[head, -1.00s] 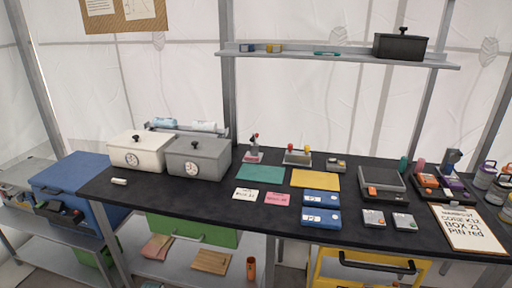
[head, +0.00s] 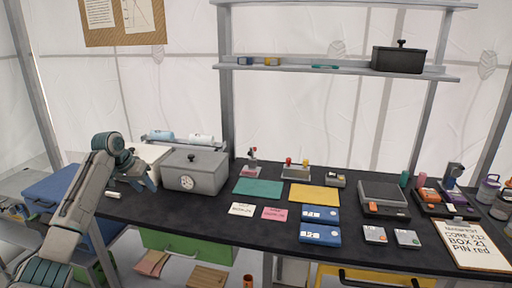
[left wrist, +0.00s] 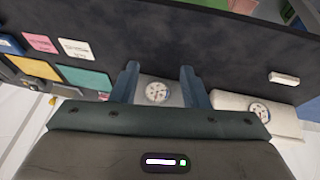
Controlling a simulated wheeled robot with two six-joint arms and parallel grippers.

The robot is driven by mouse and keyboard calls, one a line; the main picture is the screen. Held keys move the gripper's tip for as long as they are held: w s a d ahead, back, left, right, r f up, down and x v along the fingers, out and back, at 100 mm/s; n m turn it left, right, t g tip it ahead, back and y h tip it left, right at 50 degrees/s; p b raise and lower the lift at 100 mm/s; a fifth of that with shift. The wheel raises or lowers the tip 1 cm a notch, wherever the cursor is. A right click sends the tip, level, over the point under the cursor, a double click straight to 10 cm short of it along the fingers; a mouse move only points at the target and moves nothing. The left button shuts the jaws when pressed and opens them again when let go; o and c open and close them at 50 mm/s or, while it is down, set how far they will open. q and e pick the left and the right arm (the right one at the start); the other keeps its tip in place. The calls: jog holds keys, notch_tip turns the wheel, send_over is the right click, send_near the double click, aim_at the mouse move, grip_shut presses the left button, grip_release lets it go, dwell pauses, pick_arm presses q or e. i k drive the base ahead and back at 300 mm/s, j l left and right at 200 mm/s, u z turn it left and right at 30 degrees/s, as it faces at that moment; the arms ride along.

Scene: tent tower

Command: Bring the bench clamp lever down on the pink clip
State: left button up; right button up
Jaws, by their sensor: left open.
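A small clamp (head: 252,161) with an upright dark lever and a red tip stands at the back of the black bench, left of centre in the head view. A small pinkish patch shows at its base; it is too small to tell whether this is the pink clip. My left gripper (head: 148,181) is over the left end of the bench, by the white box and well left of the clamp. In the left wrist view its two blue-grey fingers (left wrist: 159,84) are apart with nothing held between them. My right gripper is not in view.
A grey box with a dial (head: 196,172) stands between my left gripper and the clamp. A white box (head: 150,153) is partly behind my arm. A block with red and yellow knobs (head: 296,172) is right of the clamp. A green mat (head: 258,188) lies in front.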

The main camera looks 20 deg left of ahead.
aim_at(251, 153)
jog(key=i+l, duration=0.2)
jog(key=i, duration=0.25)
jog(key=i+l, duration=0.2)
jog(key=i, duration=0.25)
jog(key=i+l, duration=0.2)
jog(key=i, duration=0.25)
jog(key=i+l, duration=0.2)
jog(key=i, duration=0.25)
